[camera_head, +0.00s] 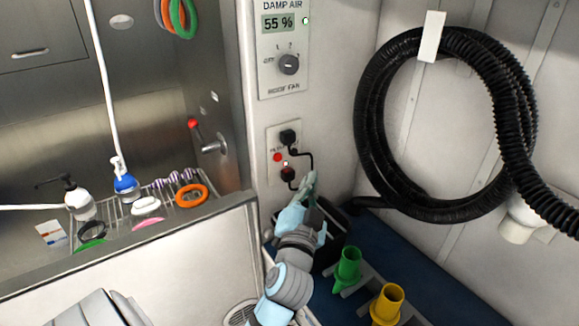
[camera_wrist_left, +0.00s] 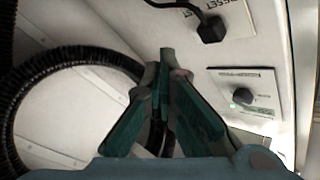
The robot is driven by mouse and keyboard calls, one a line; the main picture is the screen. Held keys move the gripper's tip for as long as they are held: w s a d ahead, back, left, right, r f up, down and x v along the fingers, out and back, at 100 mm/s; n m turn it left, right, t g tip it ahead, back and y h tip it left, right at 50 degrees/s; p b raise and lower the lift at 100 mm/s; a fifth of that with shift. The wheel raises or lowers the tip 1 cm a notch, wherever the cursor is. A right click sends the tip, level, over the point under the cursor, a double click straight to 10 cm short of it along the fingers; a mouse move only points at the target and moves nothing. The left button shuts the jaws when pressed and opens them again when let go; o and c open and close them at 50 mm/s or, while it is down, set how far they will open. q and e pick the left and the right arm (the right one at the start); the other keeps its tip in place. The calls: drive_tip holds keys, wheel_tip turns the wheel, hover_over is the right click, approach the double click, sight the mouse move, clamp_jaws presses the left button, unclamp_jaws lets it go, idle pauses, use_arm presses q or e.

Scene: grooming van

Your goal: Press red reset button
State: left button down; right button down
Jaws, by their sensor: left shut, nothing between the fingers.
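The small red button (camera_head: 277,157) is on a pale wall plate (camera_head: 272,139) in the head view, between an upper black plug (camera_head: 288,138) and a lower black plug (camera_head: 288,174). My left gripper (camera_head: 311,177) is shut and empty, just right of the lower plug in that view; I cannot tell whether it touches anything. In the left wrist view its closed fingers (camera_wrist_left: 166,56) point toward the wall, left of a black plug (camera_wrist_left: 212,28) beside RESET lettering. I cannot make out the red button clearly there. My right gripper is not in view.
A fan control panel (camera_head: 284,45) is above the plate. A coiled black hose (camera_head: 372,130) hangs at right. A dark bin (camera_head: 330,245) is by my left arm, with green (camera_head: 348,265) and yellow (camera_head: 387,303) nozzles nearby. A metal tub with bottles is at left.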

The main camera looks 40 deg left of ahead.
sight(278, 157)
use_arm(q)
drive_tip(key=shift+a, duration=0.15)
drive_tip(key=shift+w+a+b, duration=0.2)
drive_tip(key=shift+w+a, duration=0.25)
drive_tip(key=shift+a, duration=0.9)
drive_tip(key=shift+w+a+b, duration=0.15)
drive_tip(key=shift+w+a, duration=0.3)
drive_tip(key=shift+a, duration=0.95)
drive_tip(key=shift+w+a+b, duration=0.2)
drive_tip(key=shift+w+a, duration=0.25)
drive_tip(key=shift+a, duration=0.9)
drive_tip(key=shift+a, duration=0.1)
drive_tip(key=shift+w+a, duration=0.1)
drive_tip(key=shift+a, duration=0.2)
drive_tip(key=shift+w+a, duration=0.15)
drive_tip(key=shift+a, duration=0.3)
drive_tip(key=shift+s+d, duration=0.25)
drive_tip(key=shift+d, duration=0.6)
